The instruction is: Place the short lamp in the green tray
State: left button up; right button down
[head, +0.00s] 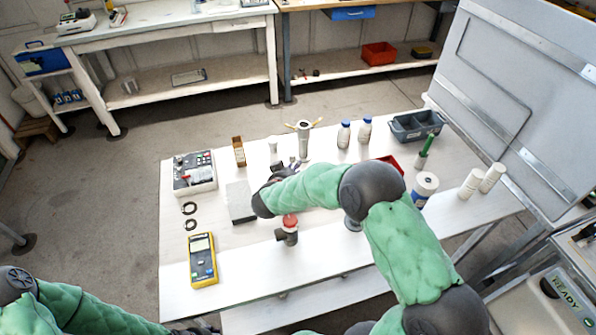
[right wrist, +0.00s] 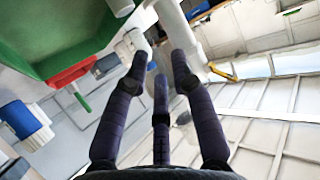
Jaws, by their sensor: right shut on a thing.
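My right gripper (head: 272,172) is low over the middle of the white table, partly hidden by its own green arm. In the right wrist view, its dark fingers (right wrist: 163,85) are shut on a white cylindrical thing (right wrist: 176,28), which looks like the short lamp. Its far end is cut off by the picture's top edge. The green tray (right wrist: 62,25) fills the upper left of the right wrist view, apart from the fingers. In the head view I cannot make out the green tray; my right arm covers part of the table. My left gripper is out of view.
A red-topped valve (head: 287,229) stands close to my right arm. A grey pad (head: 241,203), a yellow multimeter (head: 203,260) and a control box (head: 195,173) lie left. Blue-capped bottles (head: 344,135), a dark grey bin (head: 413,125) and white cylinders (head: 470,184) stand right.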

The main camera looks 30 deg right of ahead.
jog(key=shift+f, duration=0.25)
jog(key=shift+a+r, duration=0.1)
jog(key=c, duration=1.5)
grip_release()
jog(key=shift+f, duration=0.25)
jog(key=o, duration=0.5)
jog(key=shift+c, duration=0.2)
jog(key=shift+r, duration=0.25)
